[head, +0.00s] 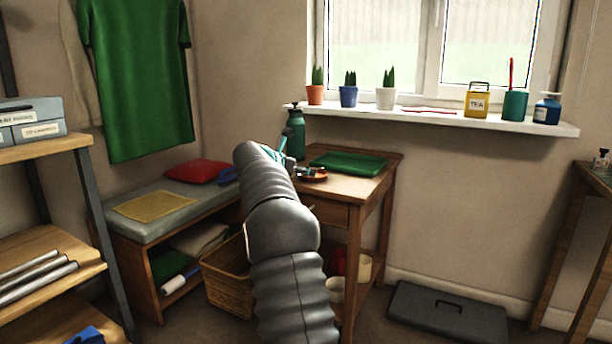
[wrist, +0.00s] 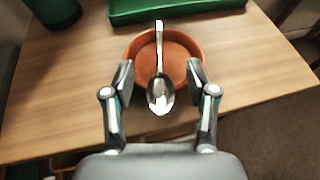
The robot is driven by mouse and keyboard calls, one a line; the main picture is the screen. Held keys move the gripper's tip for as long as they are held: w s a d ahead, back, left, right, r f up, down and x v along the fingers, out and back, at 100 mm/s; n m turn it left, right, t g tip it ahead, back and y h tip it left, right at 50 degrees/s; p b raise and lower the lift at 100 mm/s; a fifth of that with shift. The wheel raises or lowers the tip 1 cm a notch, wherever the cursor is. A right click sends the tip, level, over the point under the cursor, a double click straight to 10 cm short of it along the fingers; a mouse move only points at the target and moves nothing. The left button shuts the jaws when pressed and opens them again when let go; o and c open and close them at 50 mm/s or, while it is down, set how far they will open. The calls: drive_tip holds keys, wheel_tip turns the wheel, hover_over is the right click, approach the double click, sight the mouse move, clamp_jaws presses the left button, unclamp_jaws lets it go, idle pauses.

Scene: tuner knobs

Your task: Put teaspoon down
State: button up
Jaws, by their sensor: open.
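The teaspoon (wrist: 160,82) is silver and lies across an orange-brown round dish (wrist: 180,59) on a small wooden table, as the wrist view shows. Its bowl points toward my gripper and its handle points away. My gripper (wrist: 160,75) is open, with one finger on each side of the spoon and no finger seen touching it. In the head view the dish (head: 314,177) shows at the table's front left, and my arm hides part of this area. The spoon is too small to make out clearly there.
A green tray (head: 349,163) lies behind the dish on the wooden table (head: 378,183). A green bottle (head: 295,133) stands at the table's back left. Bare tabletop shows on both sides of the dish. A cushioned bench (head: 205,194) stands to the left.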

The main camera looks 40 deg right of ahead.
drive_tip(key=c, duration=1)
drive_tip(key=shift+c, duration=0.2)
drive_tip(key=shift+r, duration=0.45)
wheel_tip(320, 180, up, 3)
drive_tip(key=shift+r+p, duration=0.15)
drive_tip(key=shift+p, duration=0.9)
drive_tip(key=s+d+r+p, duration=0.1)
drive_tip(key=s+d+r, duration=0.4)
drive_tip(key=s, duration=0.5)
drive_tip(key=shift+s+r, duration=0.2)
drive_tip(key=shift+r, duration=0.7)
drive_tip(key=shift+d, duration=0.15)
